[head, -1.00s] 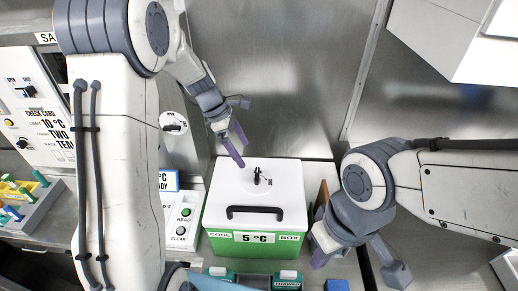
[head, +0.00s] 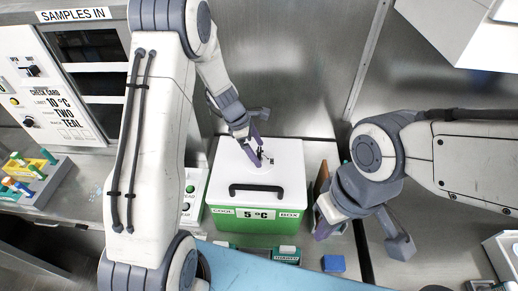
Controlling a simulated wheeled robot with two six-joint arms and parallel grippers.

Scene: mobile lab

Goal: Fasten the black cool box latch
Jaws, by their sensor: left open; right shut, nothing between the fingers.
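The cool box (head: 256,204) is green with a white lid, a black carry handle (head: 256,189) and a "5 °C" label on its front. It stands on the bench in the middle of the head view with its lid down. The small black latch (head: 262,155) is on the lid behind the handle, partly hidden by my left gripper. My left gripper (head: 257,160) is open, its purple fingers pointing down right at the latch; I cannot tell whether they touch it. My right gripper (head: 322,228) is shut and empty, low beside the box's right side.
A rack of coloured tubes (head: 32,180) stands at the left below the "SAMPLES IN" panel. A button unit (head: 192,193) stands close to the box's left side. A blue block (head: 334,263) and a teal item (head: 287,254) lie in front of the box. A metal wall is behind.

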